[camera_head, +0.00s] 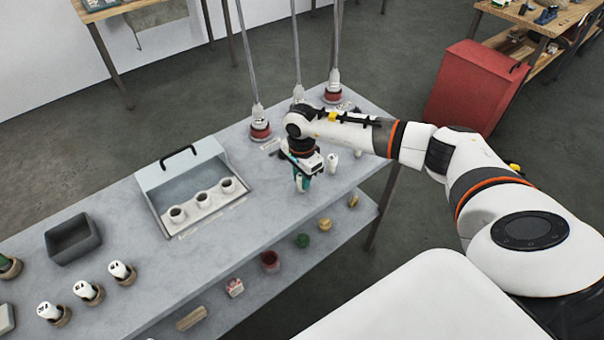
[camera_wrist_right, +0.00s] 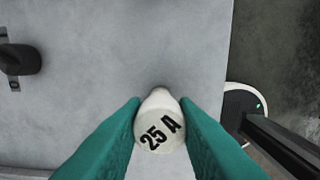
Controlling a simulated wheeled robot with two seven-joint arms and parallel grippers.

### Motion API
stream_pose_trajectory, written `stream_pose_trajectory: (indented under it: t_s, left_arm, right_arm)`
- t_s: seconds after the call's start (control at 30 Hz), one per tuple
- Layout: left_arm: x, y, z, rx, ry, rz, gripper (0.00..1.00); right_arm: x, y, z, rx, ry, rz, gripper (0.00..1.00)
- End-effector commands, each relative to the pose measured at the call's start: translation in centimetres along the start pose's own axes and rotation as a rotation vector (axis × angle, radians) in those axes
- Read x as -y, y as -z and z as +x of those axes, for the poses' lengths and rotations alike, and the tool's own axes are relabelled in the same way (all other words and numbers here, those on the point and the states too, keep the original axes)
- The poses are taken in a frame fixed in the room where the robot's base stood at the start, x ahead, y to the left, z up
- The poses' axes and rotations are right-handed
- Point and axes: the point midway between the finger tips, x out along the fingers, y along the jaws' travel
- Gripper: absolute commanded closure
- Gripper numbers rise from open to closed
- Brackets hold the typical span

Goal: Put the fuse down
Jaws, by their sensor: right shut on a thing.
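My right gripper (camera_head: 302,184) has teal fingers pointing down over the right part of the grey table (camera_head: 265,205). In the right wrist view the gripper (camera_wrist_right: 160,125) is shut on a white fuse (camera_wrist_right: 158,130), whose round end reads "25 A". The fuse is mostly hidden by the fingers in the head view. I cannot tell whether it touches the table top. Another small white piece (camera_head: 332,162) stands on the table just right of the gripper. My left gripper is not in view.
An open grey box (camera_head: 158,207) with three white cups stands left of the gripper. Further left are a dark bin (camera_head: 73,240) and several white fuses in brown holders (camera_head: 88,292). Red-based hanging fixtures (camera_head: 260,131) stand behind. Bare table lies between box and gripper.

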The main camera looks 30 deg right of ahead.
Motion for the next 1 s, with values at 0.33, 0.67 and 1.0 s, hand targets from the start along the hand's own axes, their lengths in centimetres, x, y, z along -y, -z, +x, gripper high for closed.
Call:
stream_pose_trajectory:
  t_s: [0.33, 0.67, 1.0]
  left_arm:
    - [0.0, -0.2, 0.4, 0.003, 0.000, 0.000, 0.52]
    - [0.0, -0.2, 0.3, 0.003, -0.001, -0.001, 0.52]
    - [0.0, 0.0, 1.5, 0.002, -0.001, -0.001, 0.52]
  right_arm:
    - [0.0, 0.0, 0.2, 0.000, -0.001, 0.000, 0.64]
    - [0.0, 0.0, 0.2, 0.000, -0.001, 0.000, 0.52]
    - [-0.2, -0.1, -3.9, 0.002, -0.007, -0.001, 0.52]
